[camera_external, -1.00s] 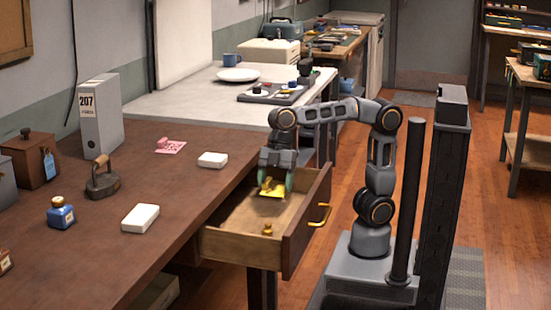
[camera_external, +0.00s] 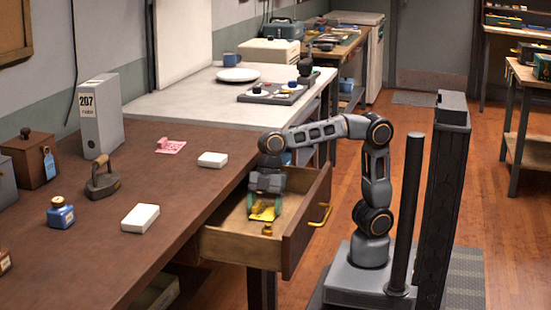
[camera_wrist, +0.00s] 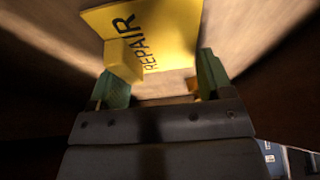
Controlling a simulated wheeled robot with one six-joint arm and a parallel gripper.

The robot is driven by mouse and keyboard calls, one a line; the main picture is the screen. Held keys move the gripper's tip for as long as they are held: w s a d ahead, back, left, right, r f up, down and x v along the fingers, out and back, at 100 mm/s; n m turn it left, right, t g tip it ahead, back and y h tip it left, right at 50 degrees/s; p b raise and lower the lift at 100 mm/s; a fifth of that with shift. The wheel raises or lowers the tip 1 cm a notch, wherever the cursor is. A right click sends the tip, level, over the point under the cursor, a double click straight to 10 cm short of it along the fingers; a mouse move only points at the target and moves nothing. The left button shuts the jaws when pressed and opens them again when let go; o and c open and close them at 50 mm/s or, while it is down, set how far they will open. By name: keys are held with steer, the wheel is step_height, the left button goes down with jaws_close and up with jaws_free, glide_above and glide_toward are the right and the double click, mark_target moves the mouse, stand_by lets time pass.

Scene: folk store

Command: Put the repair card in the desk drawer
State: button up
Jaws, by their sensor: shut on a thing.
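The yellow repair card (camera_external: 262,212) is between the fingers of my gripper (camera_external: 265,207), low inside the open desk drawer (camera_external: 235,245). In the wrist view the card (camera_wrist: 175,35) shows the word REPAIR and a raised yellow block (camera_wrist: 123,60). I cannot tell whether the card touches the drawer floor.
A small brass-coloured object (camera_external: 267,230) is in the drawer near its front corner. The rest of the drawer floor looks clear.

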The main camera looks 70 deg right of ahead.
mark_target(270, 206)
steer(key=shift+f, duration=0.15)
steer(key=o, duration=0.6)
steer(key=shift+d+r, duration=0.1)
steer(key=shift+r, duration=0.35)
steer(key=p+v, duration=0.5)
steer(key=v, duration=0.6)
steer(key=shift+r, duration=0.25)
steer(key=shift+d, duration=0.1)
